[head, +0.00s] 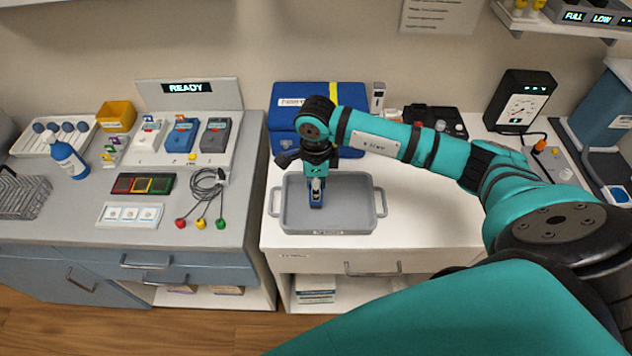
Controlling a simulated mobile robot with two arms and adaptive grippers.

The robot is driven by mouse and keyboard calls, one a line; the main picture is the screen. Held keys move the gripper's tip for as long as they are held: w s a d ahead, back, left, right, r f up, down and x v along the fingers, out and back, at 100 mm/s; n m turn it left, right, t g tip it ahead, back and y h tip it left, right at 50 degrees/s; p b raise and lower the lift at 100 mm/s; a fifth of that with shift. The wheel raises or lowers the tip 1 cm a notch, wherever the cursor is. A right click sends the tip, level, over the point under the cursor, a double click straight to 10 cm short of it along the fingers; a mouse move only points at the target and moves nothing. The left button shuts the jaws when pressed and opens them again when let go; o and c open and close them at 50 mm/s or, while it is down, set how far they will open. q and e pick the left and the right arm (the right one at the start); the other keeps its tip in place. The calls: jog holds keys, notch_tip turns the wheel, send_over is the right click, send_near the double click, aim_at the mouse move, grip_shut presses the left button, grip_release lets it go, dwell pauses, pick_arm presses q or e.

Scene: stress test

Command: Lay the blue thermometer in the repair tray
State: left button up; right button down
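The grey repair tray (355,218) with two side handles sits on the white counter in the middle of the head view. My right arm reaches in from the right, and its gripper (316,184) points down over the left part of the tray. It appears shut on a small upright blue object with a pale upper part, which I take to be the blue thermometer (316,199). The fingers hide part of it. I cannot tell whether its lower end touches the tray floor. My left gripper is not in view.
A blue case (285,120) stands behind the tray. A stand with white, blue (181,136) and grey devices is on the left counter, near a spray bottle (68,157) and coiled leads (205,190).

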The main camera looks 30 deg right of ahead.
jog(key=shift+f, duration=0.1)
jog(key=shift+f+b, duration=0.25)
jog(key=shift+b, duration=0.1)
jog(key=c, duration=1.1)
grip_release()
jog(key=shift+r, duration=0.1)
jog(key=shift+c, duration=0.2)
jog(key=shift+r+p, duration=0.2)
jog(key=shift+p, duration=0.1)
jog(key=shift+r, duration=0.25)
notch_tip(320, 180, up, 11)
jog(key=b, duration=0.4)
jog(key=shift+f, duration=0.2)
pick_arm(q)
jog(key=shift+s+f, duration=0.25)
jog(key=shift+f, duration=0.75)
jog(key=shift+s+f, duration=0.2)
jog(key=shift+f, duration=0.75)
pick_arm(e)
jog(key=shift+r, duration=0.45)
